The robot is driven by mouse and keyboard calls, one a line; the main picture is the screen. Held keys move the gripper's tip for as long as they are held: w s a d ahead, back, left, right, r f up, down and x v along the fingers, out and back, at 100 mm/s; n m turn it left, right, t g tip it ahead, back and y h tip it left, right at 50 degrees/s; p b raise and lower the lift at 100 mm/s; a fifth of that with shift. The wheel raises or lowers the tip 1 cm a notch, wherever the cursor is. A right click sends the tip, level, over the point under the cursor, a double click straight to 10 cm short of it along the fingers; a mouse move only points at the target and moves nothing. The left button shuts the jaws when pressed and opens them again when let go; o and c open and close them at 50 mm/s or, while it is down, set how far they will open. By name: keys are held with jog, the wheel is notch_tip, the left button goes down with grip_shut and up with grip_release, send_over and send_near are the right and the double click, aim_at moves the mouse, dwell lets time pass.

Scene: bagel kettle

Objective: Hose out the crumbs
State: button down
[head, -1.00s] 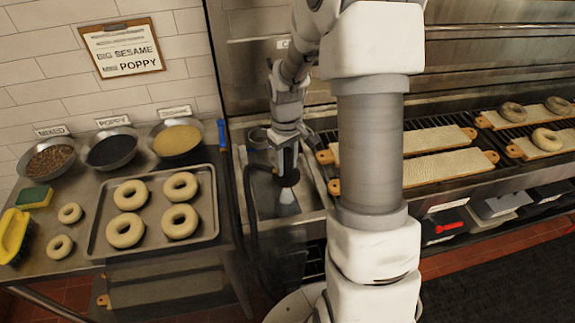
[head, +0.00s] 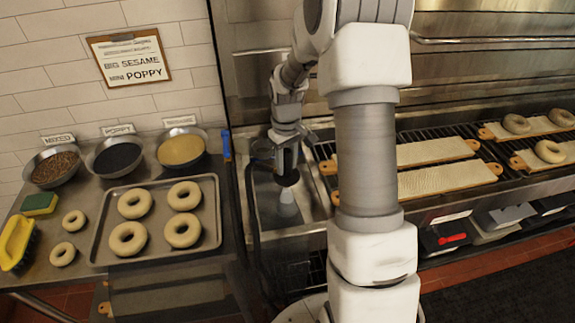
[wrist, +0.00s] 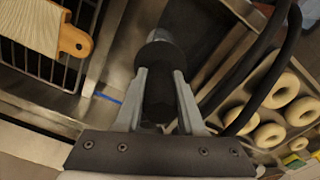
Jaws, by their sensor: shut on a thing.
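My gripper (head: 287,160) is shut on a dark spray nozzle (head: 288,179), which points down over the metal sink (head: 266,192). A pale cone of spray (head: 287,204) shows under the nozzle and reaches toward the basin floor. In the wrist view my two grey fingers (wrist: 159,100) stand on both sides of the black nozzle body (wrist: 158,52). A black hose (head: 250,205) hangs at the sink's left edge and curves past on the right in the wrist view (wrist: 262,85). I cannot make out any crumbs in the sink.
A tray (head: 102,250) of bagels stands on the counter left of the sink, with topping bowls (head: 115,157) behind it. A blue-handled tool (head: 227,145) is at the counter edge. Bagel boards (head: 450,178) lie on the grate to the right.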

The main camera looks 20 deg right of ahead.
jog(key=shift+w+d, duration=0.15)
jog(key=shift+w, duration=0.6)
jog(key=shift+w+d, duration=0.15)
jog(key=shift+w, duration=0.6)
jog(key=shift+s+a+b, duration=0.15)
jog(key=shift+s+a, duration=0.15)
jog(key=shift+s, duration=1.25)
jog(key=shift+s+a+b, duration=0.15)
jog(key=shift+s+a, duration=0.2)
jog(key=shift+s, duration=1.25)
jog(key=shift+s+a+b, duration=0.15)
jog(key=shift+s+a, duration=0.15)
jog(key=shift+s, duration=1.25)
